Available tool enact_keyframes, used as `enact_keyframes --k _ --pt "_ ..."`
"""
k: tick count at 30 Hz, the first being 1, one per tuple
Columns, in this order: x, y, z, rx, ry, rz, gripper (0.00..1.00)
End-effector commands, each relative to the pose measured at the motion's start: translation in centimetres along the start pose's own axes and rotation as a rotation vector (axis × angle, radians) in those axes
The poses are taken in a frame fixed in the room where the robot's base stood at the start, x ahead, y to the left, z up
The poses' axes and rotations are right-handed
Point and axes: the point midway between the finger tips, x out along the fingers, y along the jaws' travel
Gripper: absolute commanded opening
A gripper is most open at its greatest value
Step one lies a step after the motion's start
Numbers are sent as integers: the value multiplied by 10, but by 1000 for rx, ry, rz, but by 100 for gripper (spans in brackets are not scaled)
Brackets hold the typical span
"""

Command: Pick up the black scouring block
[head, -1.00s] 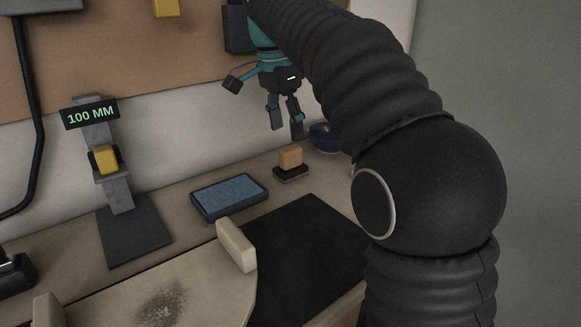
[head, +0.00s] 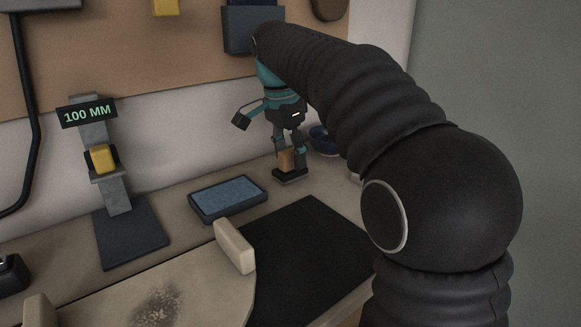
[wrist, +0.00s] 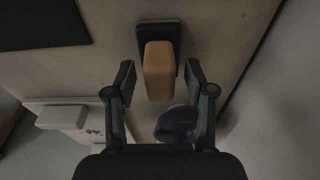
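A dark, flat block (head: 290,176) lies on the bench top, with a tan block (head: 286,160) standing on it. In the wrist view the dark piece (wrist: 162,27) shows behind and around the far end of the tan block (wrist: 158,70). I cannot tell whether the dark piece is the scouring block or a holder. My gripper (head: 289,156) points down over them. In the wrist view my gripper (wrist: 160,78) is open, one finger on each side of the tan block, with gaps on both sides.
A blue bowl (head: 323,140) sits close behind my gripper. A blue pad in a dark tray (head: 228,198) lies to the left, and a black mat (head: 312,245) in front. A gauge stand reading 100 MM (head: 118,198) holds a yellow block (head: 102,158). A pale block (head: 234,246) stands nearer.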

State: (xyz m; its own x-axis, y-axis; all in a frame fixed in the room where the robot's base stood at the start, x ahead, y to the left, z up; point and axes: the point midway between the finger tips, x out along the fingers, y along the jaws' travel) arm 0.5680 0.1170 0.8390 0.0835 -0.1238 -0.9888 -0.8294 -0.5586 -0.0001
Motion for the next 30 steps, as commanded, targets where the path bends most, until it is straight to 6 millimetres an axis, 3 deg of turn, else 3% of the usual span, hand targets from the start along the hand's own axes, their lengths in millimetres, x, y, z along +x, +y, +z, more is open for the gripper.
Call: enact_keyframes --k 1,5,6,20,26,30 --pt "0 0 0 0 0 0 36" --pt "0 0 0 0 0 0 3" --pt "0 0 0 0 0 0 0" --pt "-9 0 -2 0 1 -1 0" --pt "-40 -1 -6 0 1 -3 0" --pt "-55 17 -32 8 1 -2 0"
